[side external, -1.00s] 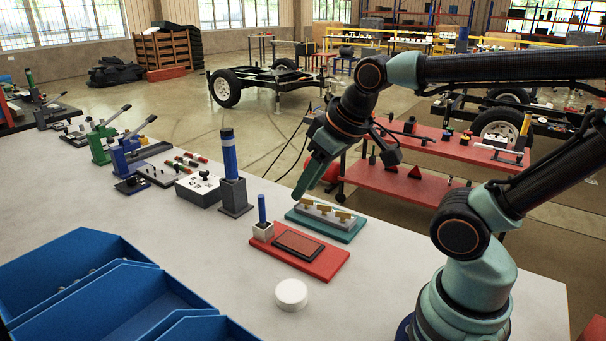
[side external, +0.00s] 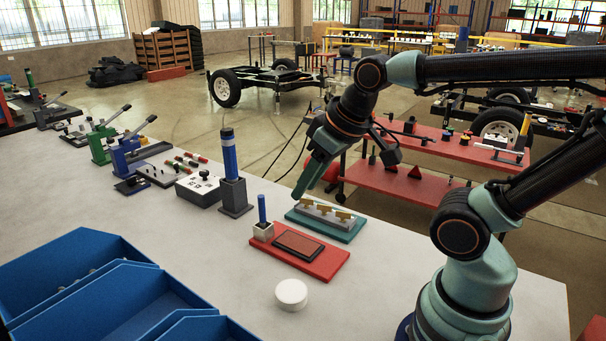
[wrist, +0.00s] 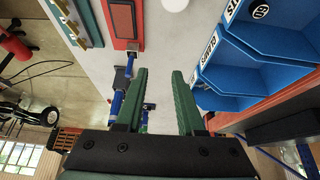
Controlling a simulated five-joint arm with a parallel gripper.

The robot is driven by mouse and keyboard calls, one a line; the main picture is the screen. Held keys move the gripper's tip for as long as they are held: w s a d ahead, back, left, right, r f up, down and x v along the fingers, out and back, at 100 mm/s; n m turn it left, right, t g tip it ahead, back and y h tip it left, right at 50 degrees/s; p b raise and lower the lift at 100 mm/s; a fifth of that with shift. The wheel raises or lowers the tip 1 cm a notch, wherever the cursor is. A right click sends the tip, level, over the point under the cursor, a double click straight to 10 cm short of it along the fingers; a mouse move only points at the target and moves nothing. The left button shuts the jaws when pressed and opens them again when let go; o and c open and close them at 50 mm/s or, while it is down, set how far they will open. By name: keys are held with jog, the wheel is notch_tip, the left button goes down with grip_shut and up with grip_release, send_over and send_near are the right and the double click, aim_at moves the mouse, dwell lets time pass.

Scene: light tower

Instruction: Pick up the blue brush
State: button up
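My gripper (side external: 300,192) hangs in the air near the teal board, to the right of and beyond the brush in the side view. In the wrist view my gripper (wrist: 158,71) has its two green fingers spread with nothing between them.
A tower with a blue top (side external: 229,155) stands left of the brush. A teal board (side external: 345,234) with brass pieces lies behind the red board. A white disc (side external: 291,293) lies in front. Blue bins (side external: 75,245) fill the left front. Open table lies between bins and boards.

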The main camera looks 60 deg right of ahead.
jog(key=o, duration=0.3)
jog(key=m+g, duration=0.5)
jog(key=m, duration=1.5)
send_over(263, 221)
jog(key=f, duration=0.4)
jog(key=shift+d+f, duration=0.25)
jog(key=shift+d, duration=0.05)
jog(key=shift+w+d+f+m+g, duration=0.2)
jog(key=shift+w+f+m+g, duration=0.1)
jog(key=shift+f+m, duration=0.25)
jog(key=f, duration=1.2)
jog(key=shift+a, duration=0.2)
